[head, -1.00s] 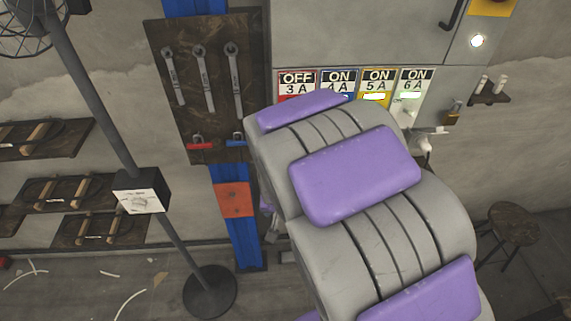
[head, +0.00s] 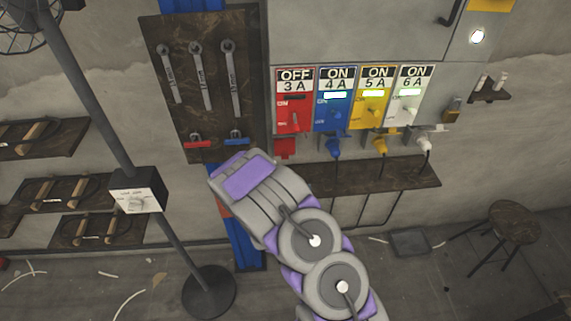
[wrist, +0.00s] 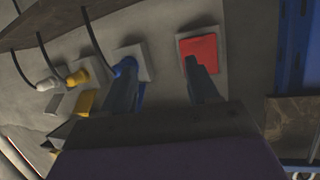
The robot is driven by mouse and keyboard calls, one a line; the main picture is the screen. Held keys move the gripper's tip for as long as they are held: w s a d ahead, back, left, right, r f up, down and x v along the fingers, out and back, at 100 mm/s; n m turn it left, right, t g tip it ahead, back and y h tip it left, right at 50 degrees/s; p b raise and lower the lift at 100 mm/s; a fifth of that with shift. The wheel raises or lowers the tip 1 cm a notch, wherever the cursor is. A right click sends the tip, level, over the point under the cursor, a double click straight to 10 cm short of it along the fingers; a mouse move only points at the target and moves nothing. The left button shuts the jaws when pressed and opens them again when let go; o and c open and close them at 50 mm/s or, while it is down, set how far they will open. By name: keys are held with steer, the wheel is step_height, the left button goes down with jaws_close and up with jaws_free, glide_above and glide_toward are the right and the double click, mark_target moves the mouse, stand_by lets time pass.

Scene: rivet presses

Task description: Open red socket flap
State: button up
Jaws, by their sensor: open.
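The red socket flap (head: 285,147) hangs below the red OFF 3A switch in the head view and looks shut. In the wrist view the red flap (wrist: 198,50) is a flat square in a pale frame. My gripper (wrist: 163,85) is open and empty, pointing at the socket row. Its right finger overlaps the lower part of the flap in the picture; I cannot tell whether they touch. Its left finger is in front of the blue plug (wrist: 127,67). In the head view my arm shows below the sockets, but my fingers cannot be made out.
Blue (head: 333,148), yellow (head: 380,145) and white (head: 424,144) plugs sit in the sockets to the right, with cables hanging down. A dark shelf (head: 375,178) lies below them. A wrench board (head: 185,100) is at left. A stool (head: 514,225) stands right.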

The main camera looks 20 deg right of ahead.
steer(key=f+t, duration=0.1)
steer(key=n+t+y+b, duration=0.2)
steer(key=n+t+b, duration=0.15)
steer(key=b, duration=0.25)
glide_toward(285, 149)
steer(key=w+f, duration=0.1)
steer(key=w+d+f, duration=0.1)
steer(key=w, duration=0.1)
steer(key=w+f, duration=0.1)
steer(key=w, duration=0.1)
steer(key=shift+w+d+f, duration=0.2)
steer(key=shift+d+f, duration=0.05)
steer(key=shift+d, duration=0.05)
stand_by(0.3)
jaws_close()
stand_by(0.6)
